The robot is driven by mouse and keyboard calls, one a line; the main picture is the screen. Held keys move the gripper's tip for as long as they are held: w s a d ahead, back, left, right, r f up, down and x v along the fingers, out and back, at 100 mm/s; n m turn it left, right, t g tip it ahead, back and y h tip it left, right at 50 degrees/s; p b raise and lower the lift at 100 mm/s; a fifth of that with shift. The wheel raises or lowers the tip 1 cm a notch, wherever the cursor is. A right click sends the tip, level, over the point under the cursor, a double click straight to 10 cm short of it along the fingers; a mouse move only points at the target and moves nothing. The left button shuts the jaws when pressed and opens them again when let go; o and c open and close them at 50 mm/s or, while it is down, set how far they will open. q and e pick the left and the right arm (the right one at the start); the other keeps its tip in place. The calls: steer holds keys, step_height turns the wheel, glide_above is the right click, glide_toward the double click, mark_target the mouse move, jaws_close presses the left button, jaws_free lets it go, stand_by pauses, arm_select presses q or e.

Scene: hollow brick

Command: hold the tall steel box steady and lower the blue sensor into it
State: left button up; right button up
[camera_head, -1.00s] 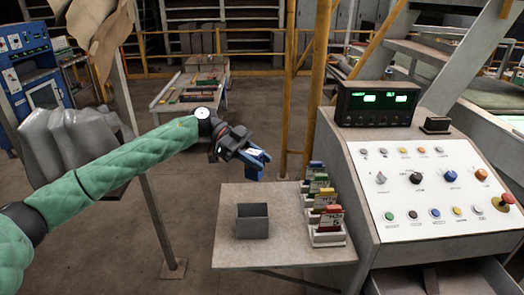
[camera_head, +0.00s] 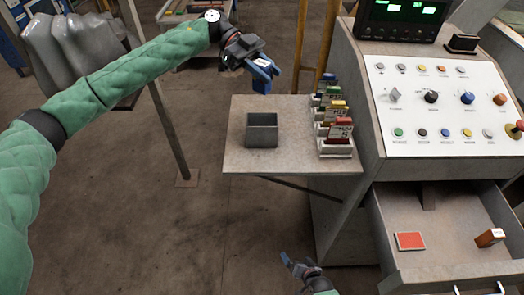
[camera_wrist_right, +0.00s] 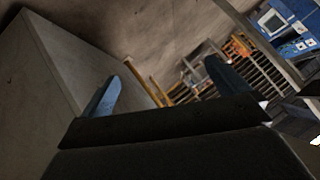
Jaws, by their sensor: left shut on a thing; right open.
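The steel box (camera_head: 262,138) stands upright on the small side table, its open top facing up and its inside looking empty. My left gripper (camera_head: 256,64) is shut on the blue sensor (camera_head: 262,80), which has a pale patch on it. It holds the sensor in the air above the table's back edge, behind the box and apart from it. My right gripper (camera_head: 294,261) is low in front of the table, well below the box, open and empty. Its two blue fingers (camera_wrist_right: 168,88) stand wide apart in the right wrist view, with neither box nor sensor between them.
A rack of coloured cards (camera_head: 336,135) stands right of the box on the side table (camera_head: 240,165). The control console (camera_head: 445,110) rises further right. Below it an open drawer (camera_head: 445,230) holds a red card (camera_head: 410,241) and an orange-brown block (camera_head: 489,237). The table left of the box is clear.

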steer(key=w+a+r+m+t+y, duration=0.1)
steer(key=w+a+r+m+t, duration=0.2)
steer(key=r, duration=0.9)
steer(key=w+r+m+t+y, duration=0.1)
steer(key=w+r+m+t, duration=0.25)
steer(key=r, duration=0.85)
step_height(320, 180, up, 26)
steer(key=s+d+m+t+h, duration=0.25)
steer(key=m+t+h, duration=0.45)
steer(key=m, duration=0.8)
steer(key=m+g, duration=0.9)
steer(key=m, duration=0.3)
glide_toward(262, 133)
steer(key=shift+y, duration=0.4)
steer(key=x, duration=1.1)
steer(key=shift+w+d+f, duration=0.1)
steer(key=shift+d+f, duration=0.05)
steer(key=shift+d, duration=0.1)
